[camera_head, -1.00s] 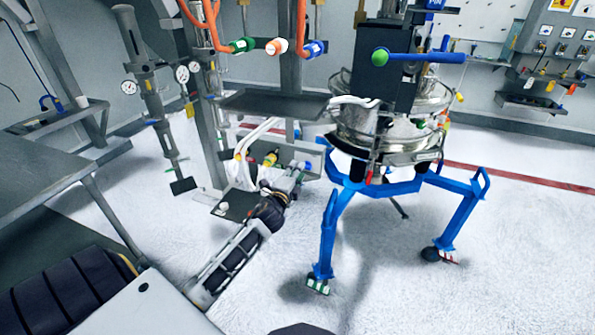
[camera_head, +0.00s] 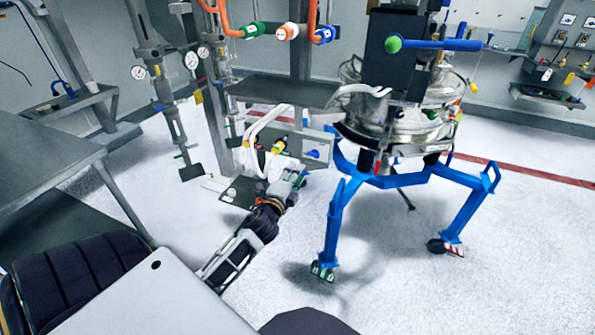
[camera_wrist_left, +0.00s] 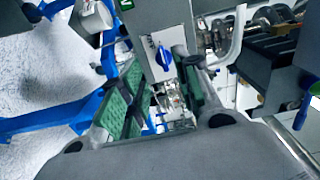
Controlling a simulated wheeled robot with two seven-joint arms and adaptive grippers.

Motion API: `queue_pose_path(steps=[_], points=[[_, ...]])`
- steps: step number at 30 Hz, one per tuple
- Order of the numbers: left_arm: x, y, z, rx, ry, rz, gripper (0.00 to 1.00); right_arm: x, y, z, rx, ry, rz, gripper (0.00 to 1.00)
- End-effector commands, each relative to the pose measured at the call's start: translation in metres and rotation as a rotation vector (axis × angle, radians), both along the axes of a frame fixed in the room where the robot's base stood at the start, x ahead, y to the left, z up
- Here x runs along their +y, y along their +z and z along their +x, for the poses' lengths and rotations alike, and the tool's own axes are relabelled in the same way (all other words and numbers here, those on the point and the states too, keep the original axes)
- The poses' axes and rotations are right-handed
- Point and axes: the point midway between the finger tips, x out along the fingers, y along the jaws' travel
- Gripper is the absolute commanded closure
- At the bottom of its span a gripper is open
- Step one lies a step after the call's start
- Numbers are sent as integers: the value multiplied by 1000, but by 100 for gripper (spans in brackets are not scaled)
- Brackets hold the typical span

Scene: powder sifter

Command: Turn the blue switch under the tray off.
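The blue switch (camera_head: 313,153) sits on the grey panel (camera_head: 322,143) below the dark tray (camera_head: 285,91). In the left wrist view the blue switch (camera_wrist_left: 163,57) is a small knob on a pale plate. My left gripper (camera_head: 297,181) is just below and left of the switch in the head view. In the left wrist view its green-padded fingers (camera_wrist_left: 160,72) are spread apart with nothing gripped. The switch shows between and beyond the fingertips, and I see no contact. My right gripper is not in view.
A yellow-marked fitting (camera_head: 279,145) and white hoses (camera_head: 262,125) are left of the switch, close to my left arm. A small low shelf (camera_head: 236,194) lies behind the gripper. The sifter's blue stand (camera_head: 334,215) rises to the right. Floor in front is clear.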

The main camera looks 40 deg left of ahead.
Motion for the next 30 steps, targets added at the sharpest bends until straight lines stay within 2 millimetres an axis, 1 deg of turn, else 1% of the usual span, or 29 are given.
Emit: queue_pose_path(steps=[3, 9, 30], points=[[-2, -1, -9, 1, -1, -1, 68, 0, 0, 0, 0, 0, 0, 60], [-4, 0, -18, 0, 0, -1, 68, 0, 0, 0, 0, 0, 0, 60], [-5, 0, -19, 0, 0, 0, 68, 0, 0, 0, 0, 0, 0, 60]])
